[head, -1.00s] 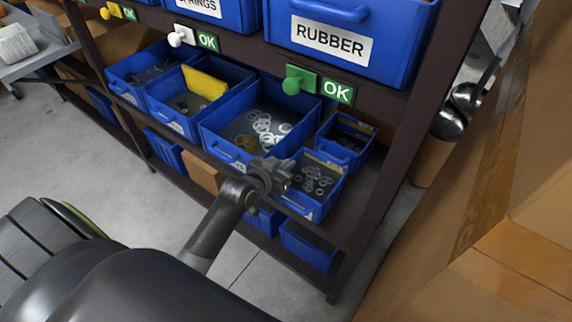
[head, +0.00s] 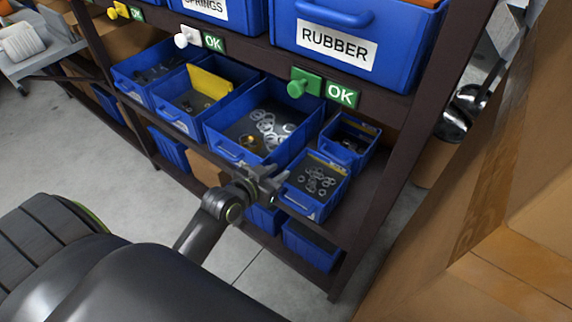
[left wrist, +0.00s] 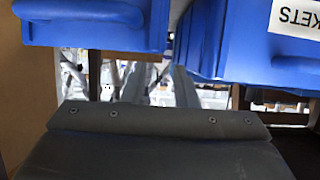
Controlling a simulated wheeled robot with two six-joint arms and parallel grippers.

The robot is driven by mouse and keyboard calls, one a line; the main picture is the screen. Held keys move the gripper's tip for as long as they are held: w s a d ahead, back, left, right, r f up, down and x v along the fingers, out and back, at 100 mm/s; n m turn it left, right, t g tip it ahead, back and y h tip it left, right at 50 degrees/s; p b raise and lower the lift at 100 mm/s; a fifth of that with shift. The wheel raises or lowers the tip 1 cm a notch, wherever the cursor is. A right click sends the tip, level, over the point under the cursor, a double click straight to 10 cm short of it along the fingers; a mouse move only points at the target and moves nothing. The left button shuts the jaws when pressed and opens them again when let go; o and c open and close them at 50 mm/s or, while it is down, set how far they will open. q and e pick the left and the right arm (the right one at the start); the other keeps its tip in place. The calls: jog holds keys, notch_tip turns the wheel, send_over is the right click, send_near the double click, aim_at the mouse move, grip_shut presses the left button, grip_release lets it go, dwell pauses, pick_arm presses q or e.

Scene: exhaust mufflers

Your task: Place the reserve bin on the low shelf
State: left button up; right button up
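A small blue bin (head: 315,186) with a yellow insert and several light rings stands at the front of the shelf. A similar small blue bin (head: 347,142) stands behind it. The frames do not show which is the reserve bin. My left gripper (head: 275,180) is at the front bin's left side, near its front edge. Its prongs look apart and nothing shows between them; contact with the bin cannot be told. In the left wrist view, blue bin undersides (left wrist: 95,33) and an upside-down label ending in "KETS" show above. My right gripper is not in view.
A larger blue bin (head: 262,125) with rings stands left of the small ones. Blue bins (head: 311,247) sit on the low shelf below. A big RUBBER bin (head: 345,45) is above, with a green knob (head: 304,83). Brown cardboard (head: 500,190) fills the right.

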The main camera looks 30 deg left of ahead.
pick_arm(q)
jog(key=v, duration=0.5)
jog(key=shift+s, duration=0.25)
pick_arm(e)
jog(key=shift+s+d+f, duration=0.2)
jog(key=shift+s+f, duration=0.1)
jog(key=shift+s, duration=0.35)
